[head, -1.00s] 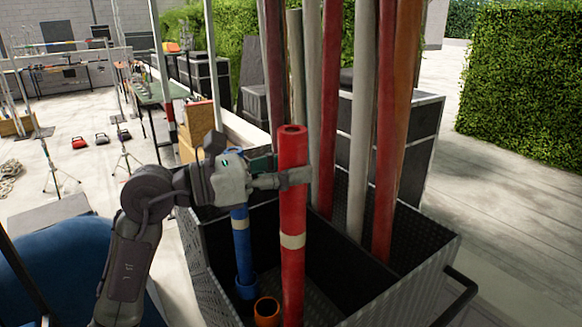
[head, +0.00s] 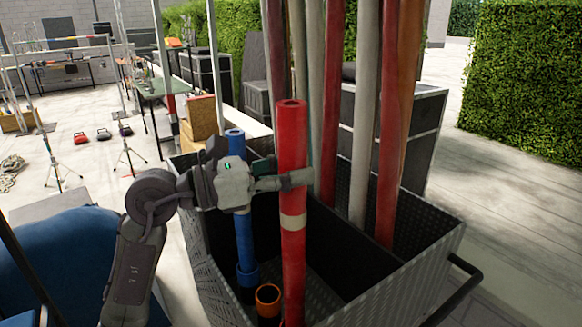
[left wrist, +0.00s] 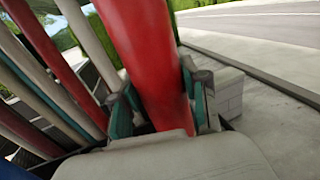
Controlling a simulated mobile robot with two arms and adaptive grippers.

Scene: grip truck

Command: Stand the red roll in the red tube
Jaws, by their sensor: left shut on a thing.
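The red roll (head: 292,255), with a pale band, stands nearly upright in the front part of the dark cart. My left gripper (head: 297,180) is shut on it above the band. In the left wrist view the red roll (left wrist: 146,60) lies between the two fingers of my left gripper (left wrist: 165,105). The roll's lower end is at the bottom edge of the head view. A red tube cannot be made out clearly there, so I cannot tell how the roll sits in it. My right gripper is not in view.
A blue roll (head: 243,215) stands in a blue tube (head: 248,279), left of the red roll. An empty orange tube (head: 268,302) is close by. Several tall red, grey and orange rolls stand in the rear of the cart (head: 400,285). The cart has a handle (head: 465,290) at right.

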